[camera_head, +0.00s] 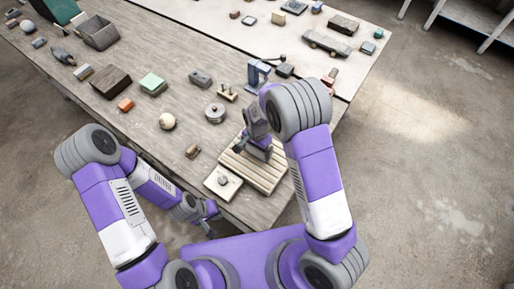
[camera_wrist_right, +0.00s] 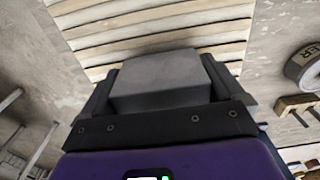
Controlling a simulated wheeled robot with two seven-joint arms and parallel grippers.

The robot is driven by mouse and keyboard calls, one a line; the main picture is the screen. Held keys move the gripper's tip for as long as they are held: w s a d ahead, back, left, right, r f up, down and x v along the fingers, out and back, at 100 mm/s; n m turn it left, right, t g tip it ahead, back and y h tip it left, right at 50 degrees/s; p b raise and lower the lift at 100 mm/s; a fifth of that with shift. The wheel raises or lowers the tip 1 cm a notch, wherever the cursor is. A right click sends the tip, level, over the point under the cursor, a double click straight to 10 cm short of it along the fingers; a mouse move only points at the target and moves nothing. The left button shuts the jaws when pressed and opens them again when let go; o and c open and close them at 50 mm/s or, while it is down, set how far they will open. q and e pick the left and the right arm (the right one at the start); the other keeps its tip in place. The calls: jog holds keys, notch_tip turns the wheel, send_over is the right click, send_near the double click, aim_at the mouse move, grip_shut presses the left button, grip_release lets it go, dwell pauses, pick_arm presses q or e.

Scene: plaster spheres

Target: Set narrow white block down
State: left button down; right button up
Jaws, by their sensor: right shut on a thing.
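My right gripper (camera_head: 257,152) is low over a slatted wooden board (camera_head: 262,178) at the front edge of the table. In the right wrist view it is shut on a block (camera_wrist_right: 160,84), which looks plain grey in the shade and sits between the dark fingers. The pale slats (camera_wrist_right: 150,30) show just beyond the block. I cannot tell whether the block touches them. In the head view the block is hidden by the gripper and wrist. My left gripper (camera_head: 209,220) hangs low by the table's front edge, away from the board; its fingers are too small to read.
A pale square plate (camera_head: 222,182) with a small item on it lies left of the board. A round lidded pot (camera_head: 215,112), a cream sphere (camera_head: 167,121) and a pegged wooden block (camera_head: 227,92) stand behind.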

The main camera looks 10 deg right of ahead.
jog(key=shift+f+b, duration=0.55)
jog(key=shift+f, duration=0.15)
jog(key=o, duration=1.1)
jog(key=shift+r, duration=0.1)
jog(key=shift+r+p, duration=1.5)
jog(key=shift+r, duration=0.45)
